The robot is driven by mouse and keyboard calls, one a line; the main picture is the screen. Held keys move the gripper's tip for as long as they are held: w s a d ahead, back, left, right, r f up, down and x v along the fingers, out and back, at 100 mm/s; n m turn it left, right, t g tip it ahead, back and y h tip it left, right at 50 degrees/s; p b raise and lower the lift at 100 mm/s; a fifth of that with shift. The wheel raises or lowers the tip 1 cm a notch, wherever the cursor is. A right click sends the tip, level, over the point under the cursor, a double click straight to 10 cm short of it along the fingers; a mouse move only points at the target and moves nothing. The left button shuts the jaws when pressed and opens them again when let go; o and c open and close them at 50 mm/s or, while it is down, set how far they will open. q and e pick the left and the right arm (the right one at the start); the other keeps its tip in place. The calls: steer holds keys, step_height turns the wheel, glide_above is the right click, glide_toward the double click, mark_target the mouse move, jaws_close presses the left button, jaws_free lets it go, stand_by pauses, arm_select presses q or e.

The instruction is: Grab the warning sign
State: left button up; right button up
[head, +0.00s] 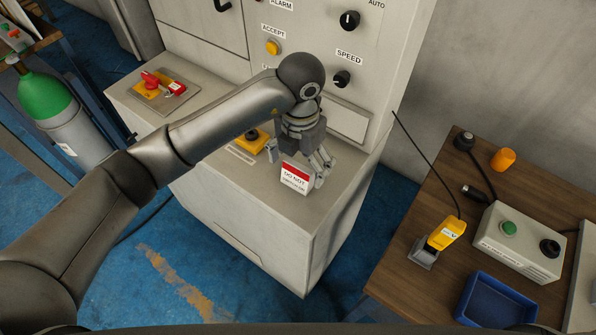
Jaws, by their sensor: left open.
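The warning sign (295,179) is a small white card with a red top band reading "DO NOT". It stands on the grey ledge (240,192) of the machine, near the front edge. My right gripper is not in view.
A yellow-based switch (251,143) and a red-handled switch (162,89) are on the ledge. Knobs cover the machine panel behind. A wooden table (415,210) at right holds a yellow handheld device (446,233), blue tray (495,303) and button box (520,243). A green-topped cylinder (45,97) stands left.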

mark_target(298, 175)
arm_select(q)
steer(key=f+p, duration=0.1)
steer(key=f, duration=0.1)
steer(key=f+p, duration=0.1)
steer(key=f, duration=0.2)
steer(key=shift+w+a, duration=0.2)
steer(key=shift+f, duration=0.2)
steer(key=c, duration=1.1)
